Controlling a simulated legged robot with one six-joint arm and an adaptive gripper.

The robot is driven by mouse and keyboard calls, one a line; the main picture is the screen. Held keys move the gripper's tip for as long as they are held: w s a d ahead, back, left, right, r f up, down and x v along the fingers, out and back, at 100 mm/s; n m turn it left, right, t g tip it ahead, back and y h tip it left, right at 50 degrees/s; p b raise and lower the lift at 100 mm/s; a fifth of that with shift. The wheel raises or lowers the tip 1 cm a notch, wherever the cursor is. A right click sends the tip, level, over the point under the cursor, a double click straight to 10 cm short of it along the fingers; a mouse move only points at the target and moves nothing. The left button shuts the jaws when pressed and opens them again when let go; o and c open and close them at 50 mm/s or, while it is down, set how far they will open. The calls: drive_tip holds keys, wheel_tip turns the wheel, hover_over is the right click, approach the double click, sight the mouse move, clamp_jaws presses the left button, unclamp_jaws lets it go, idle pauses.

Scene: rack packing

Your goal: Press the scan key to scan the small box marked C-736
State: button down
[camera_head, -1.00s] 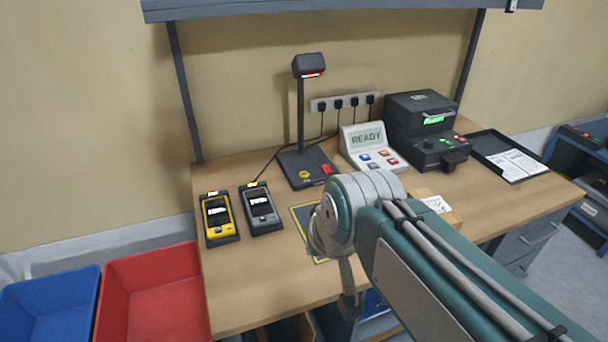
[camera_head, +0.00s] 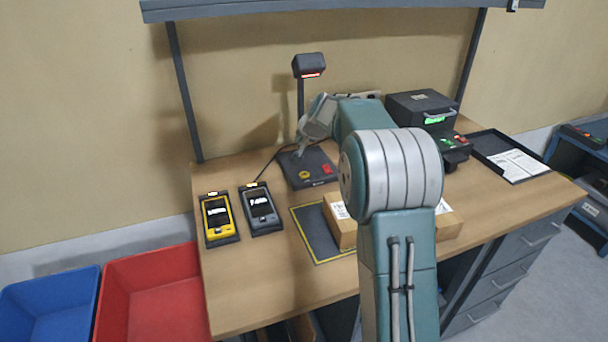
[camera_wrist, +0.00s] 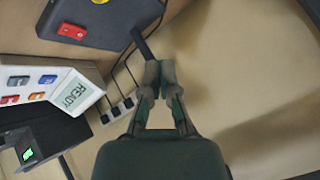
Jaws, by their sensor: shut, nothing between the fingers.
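A brown cardboard box (camera_head: 342,228) with a white label sits on the dark mat with a yellow border (camera_head: 308,222). My arm hides part of it, and its marking is too small to read. The scanner stand (camera_head: 309,66) has a dark base with a round yellow button (camera_head: 304,175) and a red key (camera_head: 327,169). The red key (camera_wrist: 72,31) also shows in the wrist view, away from the fingers. My gripper (camera_head: 302,153) is shut and empty, above the back part of the scanner base near the post. Its fingertips (camera_wrist: 160,72) meet in the wrist view.
The white console (camera_wrist: 45,85) reads READY and has several coloured keys; my arm hides it in the head view. Two handhelds, yellow (camera_head: 217,217) and grey (camera_head: 261,208), lie left. A dark printer (camera_head: 420,108) and a tray (camera_head: 507,157) stand right. Bins are left of the desk.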

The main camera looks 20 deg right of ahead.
sight(302, 172)
drive_tip(key=w+d+f+m, duration=0.1)
drive_tip(key=w+d+f, duration=0.1)
drive_tip(key=w+f, duration=0.2)
drive_tip(key=shift+d, duration=0.4)
drive_tip(key=shift+s+f, duration=0.1)
drive_tip(key=shift+f, duration=4.25)
drive_tip(key=shift+f, duration=0.35)
drive_tip(key=shift+s+f, duration=0.1)
drive_tip(key=shift+f, duration=0.3)
drive_tip(key=shift+r, duration=0.85)
